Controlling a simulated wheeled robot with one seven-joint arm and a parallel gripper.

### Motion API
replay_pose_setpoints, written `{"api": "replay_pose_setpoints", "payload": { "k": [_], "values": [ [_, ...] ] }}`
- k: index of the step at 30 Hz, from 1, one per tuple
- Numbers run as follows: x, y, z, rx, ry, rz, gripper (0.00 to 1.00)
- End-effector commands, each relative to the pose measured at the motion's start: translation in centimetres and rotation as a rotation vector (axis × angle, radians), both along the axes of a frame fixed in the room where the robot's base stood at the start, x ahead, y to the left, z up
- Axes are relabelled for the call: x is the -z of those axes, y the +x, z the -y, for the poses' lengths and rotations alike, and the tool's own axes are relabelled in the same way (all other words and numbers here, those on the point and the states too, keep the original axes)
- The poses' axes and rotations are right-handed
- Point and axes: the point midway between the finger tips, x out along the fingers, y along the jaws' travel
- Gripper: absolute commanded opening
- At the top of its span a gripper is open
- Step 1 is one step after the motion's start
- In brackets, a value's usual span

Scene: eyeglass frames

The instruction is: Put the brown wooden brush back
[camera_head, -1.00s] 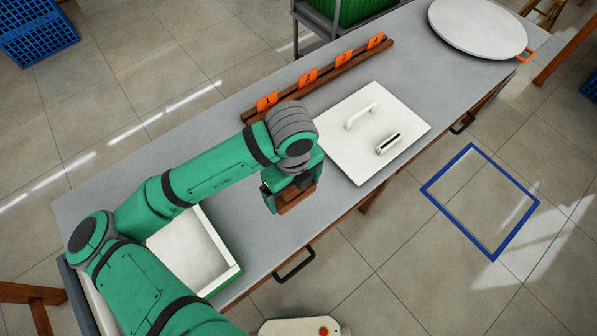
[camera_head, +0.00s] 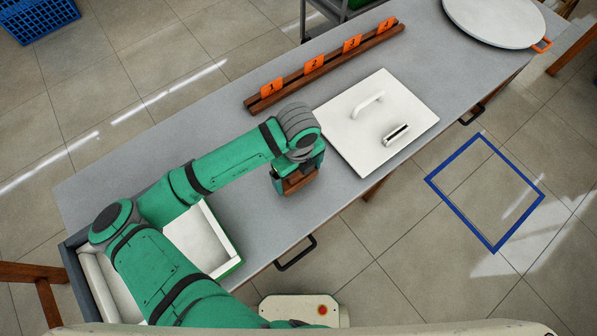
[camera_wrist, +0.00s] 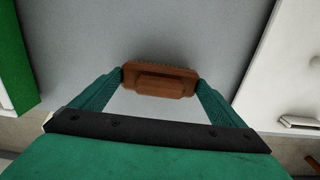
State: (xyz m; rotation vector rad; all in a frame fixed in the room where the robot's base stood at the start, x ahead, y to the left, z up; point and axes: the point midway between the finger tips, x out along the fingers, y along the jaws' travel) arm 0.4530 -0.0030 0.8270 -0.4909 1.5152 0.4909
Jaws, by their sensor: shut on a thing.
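The brown wooden brush (camera_wrist: 160,84) is held between the two fingers of my gripper (camera_wrist: 160,88) in the wrist view. In the head view the brush (camera_head: 296,183) shows as a brown block under my gripper (camera_head: 297,176). My gripper is shut on it over the grey table, near the front edge. I cannot tell how high the brush is above the table. The place where the brush belongs is not marked in a way I can make out.
A white lidded panel (camera_head: 372,142) with a handle lies right of my gripper. A wooden rack (camera_head: 330,68) with numbered orange tags stands behind. A white-lined green tray (camera_head: 199,247) is at left. A round white board (camera_head: 490,22) lies at the far right.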

Motion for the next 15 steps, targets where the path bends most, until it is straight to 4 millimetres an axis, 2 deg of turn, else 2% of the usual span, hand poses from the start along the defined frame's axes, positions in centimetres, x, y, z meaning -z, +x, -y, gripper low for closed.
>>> {"api": "replay_pose_setpoints", "payload": {
  "k": [9, 10, 15],
  "values": [
    [0.38, 0.00, -0.06, -0.002, 0.000, 0.000, 0.72],
    [0.38, 0.00, -0.06, -0.002, 0.000, 0.000, 0.98],
    [0.35, 0.02, -0.06, -0.002, 0.000, 0.000, 1.00]
  ]
}}
